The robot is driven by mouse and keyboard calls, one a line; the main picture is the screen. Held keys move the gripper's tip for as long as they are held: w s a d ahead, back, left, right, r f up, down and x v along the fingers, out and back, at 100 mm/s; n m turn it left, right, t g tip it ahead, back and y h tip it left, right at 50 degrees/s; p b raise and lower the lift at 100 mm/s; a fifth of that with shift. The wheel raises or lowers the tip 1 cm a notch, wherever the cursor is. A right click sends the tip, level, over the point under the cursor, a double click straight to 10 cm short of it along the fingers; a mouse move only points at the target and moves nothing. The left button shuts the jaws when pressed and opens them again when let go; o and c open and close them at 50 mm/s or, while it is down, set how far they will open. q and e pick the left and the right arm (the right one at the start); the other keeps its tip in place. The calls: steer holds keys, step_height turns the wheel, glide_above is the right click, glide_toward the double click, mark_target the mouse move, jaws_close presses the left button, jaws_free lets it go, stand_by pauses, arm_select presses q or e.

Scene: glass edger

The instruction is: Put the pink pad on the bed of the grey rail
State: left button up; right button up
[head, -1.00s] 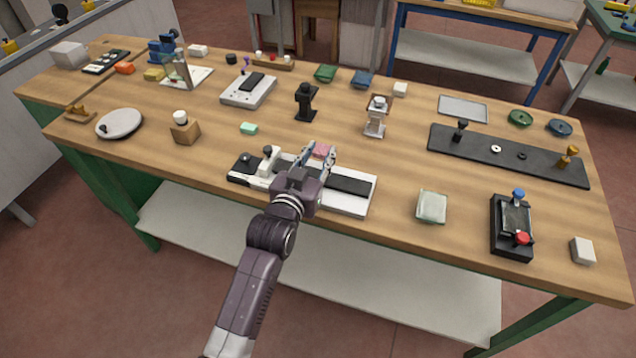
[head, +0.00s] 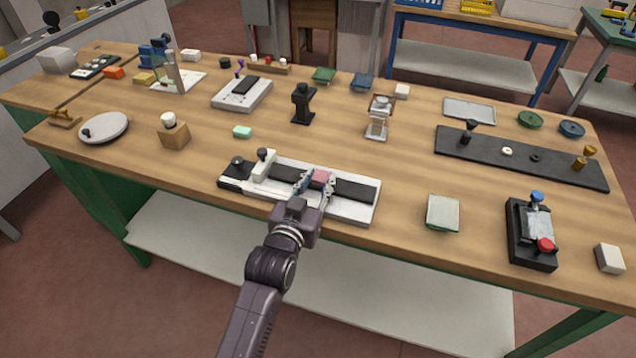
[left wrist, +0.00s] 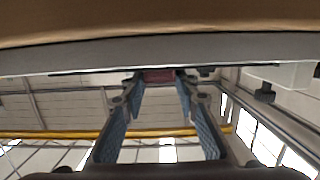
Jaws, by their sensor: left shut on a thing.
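The pink pad (head: 321,175) is a small block held between the fingertips of my left gripper (head: 317,183). The gripper is shut on it; the pad also shows between the fingers in the left wrist view (left wrist: 158,77). The grey rail (head: 352,211) is a long pale base near the front edge of the bench, with a dark strip as its bed (head: 355,190). The pad appears over the middle of this strip, at or just above it; I cannot tell whether it touches. My fingers hide part of the strip. My right gripper is not in view.
A glass square (head: 442,212) and a black fixture (head: 530,234) lie to the right. Bare wood surrounds the rail.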

arm_select(q)
steer(key=shift+s, duration=0.15)
steer(key=o, duration=0.7)
steer(key=b+v, duration=0.1)
steer(key=v, duration=1.1)
steer(key=shift+r, duration=0.1)
